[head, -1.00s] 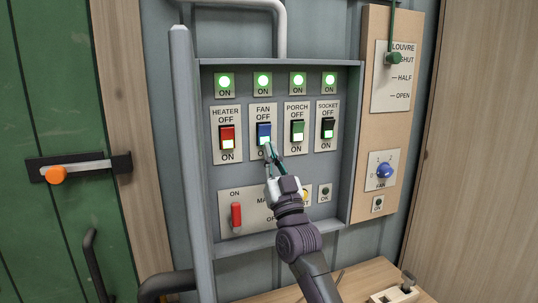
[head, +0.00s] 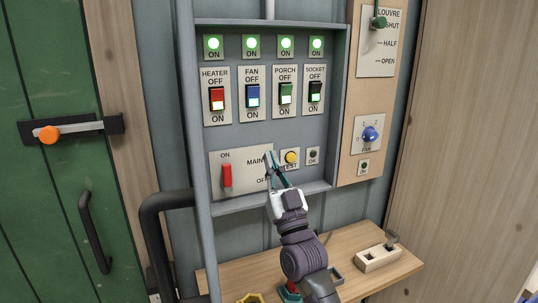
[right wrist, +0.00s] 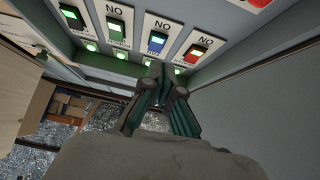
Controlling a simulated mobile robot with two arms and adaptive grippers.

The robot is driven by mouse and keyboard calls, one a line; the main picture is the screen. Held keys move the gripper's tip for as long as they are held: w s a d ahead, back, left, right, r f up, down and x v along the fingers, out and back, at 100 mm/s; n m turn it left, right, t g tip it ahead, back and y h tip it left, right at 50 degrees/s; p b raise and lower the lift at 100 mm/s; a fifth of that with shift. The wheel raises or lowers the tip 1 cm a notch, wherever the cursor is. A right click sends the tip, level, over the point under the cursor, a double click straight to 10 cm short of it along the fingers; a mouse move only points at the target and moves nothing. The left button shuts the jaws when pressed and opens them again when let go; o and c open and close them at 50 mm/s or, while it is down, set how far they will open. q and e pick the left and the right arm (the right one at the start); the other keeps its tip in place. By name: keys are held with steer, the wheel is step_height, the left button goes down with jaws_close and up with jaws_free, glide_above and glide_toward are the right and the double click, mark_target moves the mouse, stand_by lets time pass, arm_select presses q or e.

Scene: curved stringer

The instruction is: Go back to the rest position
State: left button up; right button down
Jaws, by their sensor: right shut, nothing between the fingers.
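My right gripper (head: 270,158) is shut and empty. In the head view its fingertips are in front of the main switch plate (head: 241,170), below the fan switch (head: 252,96). The right wrist view shows the closed fingers (right wrist: 156,72) with the switch row upside down beyond them. The heater switch (head: 217,98), porch switch (head: 285,93) and socket switch (head: 315,91) sit in the same row. The lamps above them glow green. My left gripper is not in view.
The grey panel box (head: 338,110) has a raised rim. A red main lever (head: 227,175) and yellow test button (head: 291,157) are near my right gripper. A wooden shelf (head: 345,262) lies below. A blue fan knob (head: 370,134) and the green louvre handle (head: 379,20) are at right.

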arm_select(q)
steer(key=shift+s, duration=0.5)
